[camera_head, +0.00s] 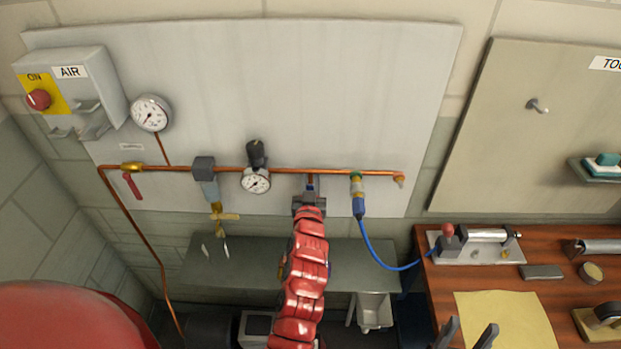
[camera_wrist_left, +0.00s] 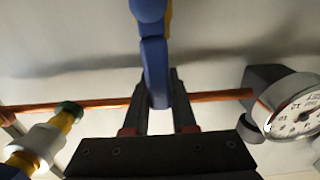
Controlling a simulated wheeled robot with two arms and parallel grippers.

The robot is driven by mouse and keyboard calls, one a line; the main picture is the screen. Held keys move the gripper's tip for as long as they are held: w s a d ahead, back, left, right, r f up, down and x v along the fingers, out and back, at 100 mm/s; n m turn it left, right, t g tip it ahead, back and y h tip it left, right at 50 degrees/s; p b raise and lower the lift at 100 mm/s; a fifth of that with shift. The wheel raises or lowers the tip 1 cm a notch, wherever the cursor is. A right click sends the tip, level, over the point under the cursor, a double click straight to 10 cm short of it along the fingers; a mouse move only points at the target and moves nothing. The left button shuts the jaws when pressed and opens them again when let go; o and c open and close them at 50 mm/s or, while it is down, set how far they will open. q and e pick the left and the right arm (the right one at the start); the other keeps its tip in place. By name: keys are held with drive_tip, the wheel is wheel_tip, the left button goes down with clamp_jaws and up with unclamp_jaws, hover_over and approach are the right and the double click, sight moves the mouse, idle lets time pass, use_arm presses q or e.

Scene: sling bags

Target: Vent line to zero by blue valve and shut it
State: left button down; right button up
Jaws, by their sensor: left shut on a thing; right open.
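The copper line (camera_head: 225,170) runs across the white wall panel. The blue valve (camera_head: 311,181) sits on it, right of the regulator gauge (camera_head: 256,181); in the left wrist view its blue handle (camera_wrist_left: 155,72) stands between my fingers. My left gripper (camera_head: 309,198) is shut on this handle and hides most of the valve in the head view. The gauge (camera_wrist_left: 296,107) also shows at the right of the left wrist view; its reading is too small to tell. My right gripper (camera_head: 465,336) is open and empty, low over the bench's left part.
A round gauge (camera_head: 151,113) and an air box (camera_head: 72,92) with a red knob are at left. A red-handled valve (camera_head: 132,184) hangs on the line. A blue hose (camera_head: 372,248) runs from a coupling to the wooden bench (camera_head: 437,297). A grey shelf (camera_head: 240,262) lies below.

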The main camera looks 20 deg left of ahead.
sight(338, 189)
idle(0.9)
